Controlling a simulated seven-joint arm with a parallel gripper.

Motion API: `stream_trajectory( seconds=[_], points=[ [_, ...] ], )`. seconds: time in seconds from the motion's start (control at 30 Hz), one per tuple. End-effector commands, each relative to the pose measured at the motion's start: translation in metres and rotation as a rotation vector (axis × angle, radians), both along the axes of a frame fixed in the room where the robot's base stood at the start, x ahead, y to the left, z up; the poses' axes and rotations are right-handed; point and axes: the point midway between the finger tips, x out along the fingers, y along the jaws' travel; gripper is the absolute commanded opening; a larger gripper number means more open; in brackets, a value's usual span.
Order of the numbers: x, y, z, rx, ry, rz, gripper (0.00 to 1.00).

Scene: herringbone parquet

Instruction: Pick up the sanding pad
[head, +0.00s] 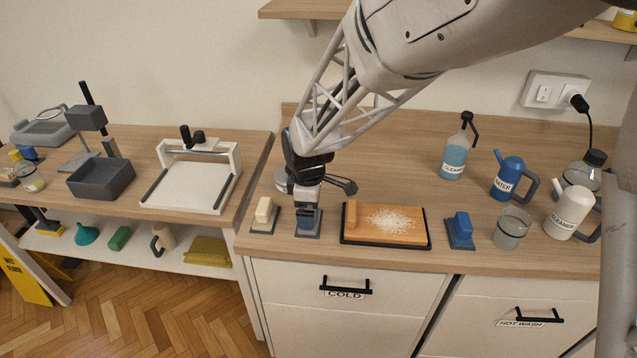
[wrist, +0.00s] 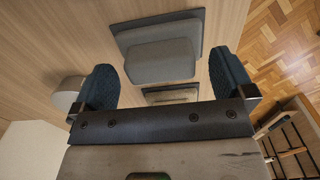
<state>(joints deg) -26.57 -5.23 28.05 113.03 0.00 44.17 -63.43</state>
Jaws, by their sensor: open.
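My gripper (head: 306,207) is open, pointing down over a grey block on a dark base plate (head: 308,233) near the counter's front edge. In the wrist view, this grey block (wrist: 160,62) sits between and beyond the two blue fingertips of my gripper (wrist: 163,75), with gaps on both sides. Nothing is held. I cannot tell for certain which block is the sanding pad. A cream block (head: 264,212) on a similar plate stands to the left, and a blue block (head: 461,229) on a plate stands to the right. My gripper partly hides the grey block in the head view.
An orange-brown board (head: 395,224) with white powder lies just right of my gripper. A grey cup (head: 512,230), cleaner jug (head: 567,214), blue watering jug (head: 508,180) and spray bottle (head: 453,158) stand farther right. The counter behind the board is clear.

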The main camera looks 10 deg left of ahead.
Motion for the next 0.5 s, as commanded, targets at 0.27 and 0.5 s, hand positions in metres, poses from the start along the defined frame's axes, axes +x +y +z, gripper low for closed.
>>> stream_trajectory(
  seconds=[0.27, 0.5],
  points=[
    [0.0, 0.0, -0.019, 0.0, 0.0, 0.0, 1.0],
    [0.0, 0.0, -0.019, 0.0, 0.0, 0.0, 1.0]
  ],
)
